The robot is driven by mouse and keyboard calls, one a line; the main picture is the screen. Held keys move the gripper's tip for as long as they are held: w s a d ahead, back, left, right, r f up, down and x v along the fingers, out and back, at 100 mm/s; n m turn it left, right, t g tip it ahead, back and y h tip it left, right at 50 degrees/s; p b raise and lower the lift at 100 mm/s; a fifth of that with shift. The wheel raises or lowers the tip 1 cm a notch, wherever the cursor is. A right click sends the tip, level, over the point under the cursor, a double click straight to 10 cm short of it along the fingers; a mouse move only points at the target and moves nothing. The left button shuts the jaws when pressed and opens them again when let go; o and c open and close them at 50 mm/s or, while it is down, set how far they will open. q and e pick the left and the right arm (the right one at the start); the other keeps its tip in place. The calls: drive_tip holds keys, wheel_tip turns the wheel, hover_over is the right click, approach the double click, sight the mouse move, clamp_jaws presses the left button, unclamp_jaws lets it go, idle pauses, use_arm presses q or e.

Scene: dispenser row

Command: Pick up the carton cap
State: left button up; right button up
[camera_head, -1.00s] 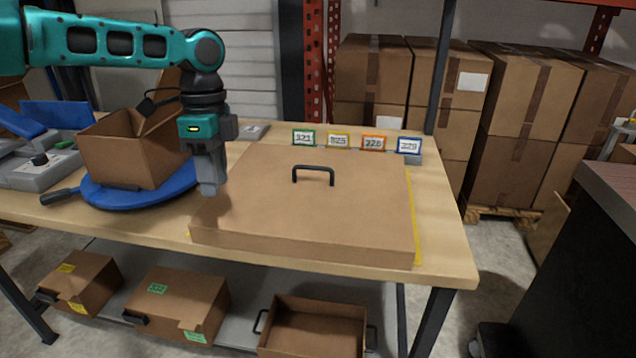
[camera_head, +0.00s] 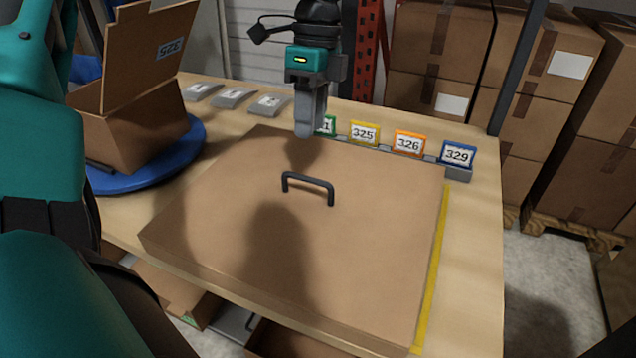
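The carton cap (camera_head: 370,230) is a large flat brown cardboard lid with a black handle (camera_head: 308,186) on top. It lies flat on the wooden table, between the blue turntable and the row of number cards. My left gripper (camera_head: 305,132) points down above the far part of the cap, beyond the handle and apart from it. Its fingers appear close together, seen side-on, and nothing shows between them; whether they are open is unclear. My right gripper is not in view.
An open carton (camera_head: 140,125) stands on a blue round turntable (camera_head: 190,150) at left. Number cards (camera_head: 408,143) line the table's back edge. Grey blocks (camera_head: 233,98) sit behind the turntable. A yellow tape strip (camera_head: 432,270) runs along the cap's right edge. Stacked boxes (camera_head: 560,100) stand behind.

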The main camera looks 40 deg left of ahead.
use_arm(q)
hover_over(306, 178)
drive_tip(key=w, duration=0.1)
drive_tip(key=f, duration=0.5)
drive_tip(key=shift+w+a+b, duration=0.15)
drive_tip(key=shift+a+b, duration=0.2)
drive_tip(key=shift+a, duration=0.05)
drive_tip(key=shift+s+d+f+b, duration=0.1)
drive_tip(key=shift+s+f+b, duration=0.1)
drive_tip(key=shift+f, duration=0.8)
drive_tip(key=shift+s+d+f+b, duration=0.1)
drive_tip(key=shift+s+f, duration=0.05)
drive_tip(key=shift+f, duration=0.9)
drive_tip(key=shift+s+f+b, duration=0.1)
drive_tip(key=shift+s+f, duration=0.1)
drive_tip(key=shift+f, duration=0.8)
clamp_jaws()
